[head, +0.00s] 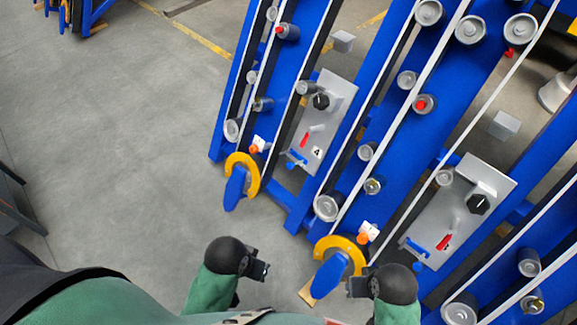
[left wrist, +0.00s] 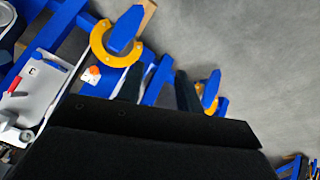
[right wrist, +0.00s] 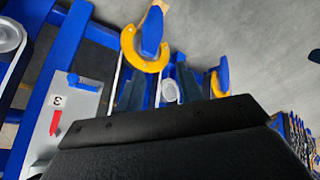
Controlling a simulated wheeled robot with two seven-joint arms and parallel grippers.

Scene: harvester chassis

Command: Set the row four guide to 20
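The row four guide in the head view has a grey panel marked 4 (head: 317,152) with a black knob (head: 321,101), a red lever (head: 304,139) and a blue handle (head: 296,158). Below it are an orange knob beside a white tag (head: 259,143) and a yellow ring (head: 252,174) around a blue tip (head: 235,188). The scale reading is too small to tell. My left gripper (head: 260,268) is empty, fingers apart, below row four and touching nothing. My right gripper (head: 357,286) is empty, fingers apart, just right of the neighbouring row's blue tip.
The neighbouring row has a similar panel (head: 459,213), yellow ring (head: 341,251) and blue tip (head: 328,276). Blue beams and rollers fill the right side. The grey floor (head: 110,130) at left is open.

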